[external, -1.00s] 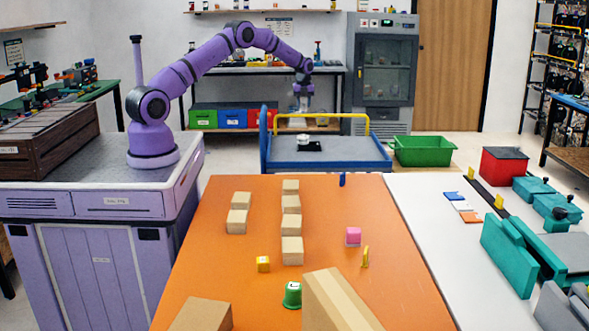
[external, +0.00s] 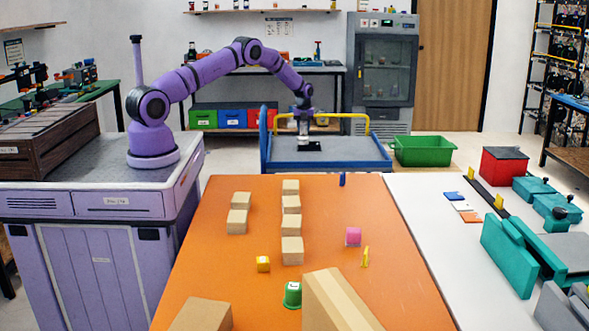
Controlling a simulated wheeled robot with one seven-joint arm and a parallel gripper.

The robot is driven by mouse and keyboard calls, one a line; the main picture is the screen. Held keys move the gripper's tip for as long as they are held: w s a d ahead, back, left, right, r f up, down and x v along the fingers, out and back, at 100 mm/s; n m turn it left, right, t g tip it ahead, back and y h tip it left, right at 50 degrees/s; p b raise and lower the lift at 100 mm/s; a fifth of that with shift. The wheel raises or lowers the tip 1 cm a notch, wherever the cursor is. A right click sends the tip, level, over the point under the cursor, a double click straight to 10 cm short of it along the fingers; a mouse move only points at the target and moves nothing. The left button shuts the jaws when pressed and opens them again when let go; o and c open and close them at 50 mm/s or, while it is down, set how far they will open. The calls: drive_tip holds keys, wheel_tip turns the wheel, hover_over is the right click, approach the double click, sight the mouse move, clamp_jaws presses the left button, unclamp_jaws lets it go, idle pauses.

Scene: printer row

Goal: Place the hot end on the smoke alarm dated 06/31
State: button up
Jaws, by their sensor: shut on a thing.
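My gripper (external: 303,121) reaches down over the blue cart behind the orange table. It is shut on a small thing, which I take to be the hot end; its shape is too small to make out. Directly below the fingers a round white thing (external: 303,147), likely a smoke alarm, rests on a black square (external: 310,147) on the cart's grey deck. The held thing is at or just above the white thing; I cannot tell whether they touch. No date is readable, and no other smoke alarm can be made out.
The blue cart (external: 330,167) has a yellow rail (external: 368,125) at its back and a blue post at its left. A green bin (external: 423,150) stands to its right. The orange table (external: 235,270) in front carries several wooden blocks and small objects.

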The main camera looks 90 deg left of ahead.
drive_tip(key=o, duration=0.9)
drive_tip(key=shift+o, duration=0.2)
wheel_tip(320, 180, up, 12)
drive_tip(key=shift+r, duration=0.1)
